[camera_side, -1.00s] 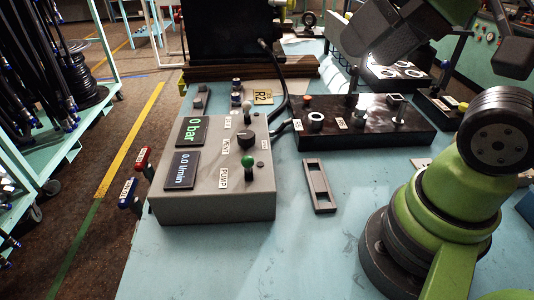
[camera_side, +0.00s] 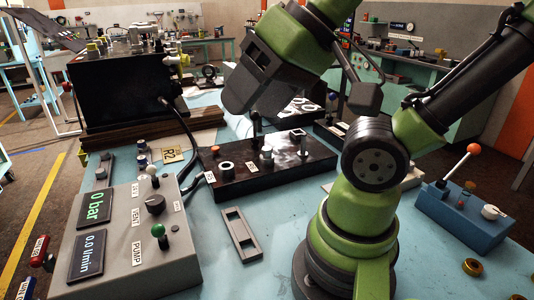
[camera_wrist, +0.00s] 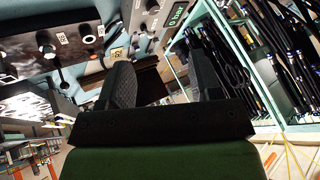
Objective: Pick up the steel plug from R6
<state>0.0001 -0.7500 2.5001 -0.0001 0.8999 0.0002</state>
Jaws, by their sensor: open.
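A black port block (camera_side: 235,183) lies on the blue bench with several fittings on top. A ringed silver port (camera_side: 226,168), a silver fitting (camera_side: 267,158) and a taller silver piece (camera_side: 303,147) stand on it.
The grey control box (camera_side: 165,225) with levers stands front left. A flat grey slotted tray (camera_side: 241,234) lies before the block. A black tank (camera_side: 125,90) stands behind with a hose running down. A blue box with an orange-knobbed lever (camera_side: 462,215) is at right.

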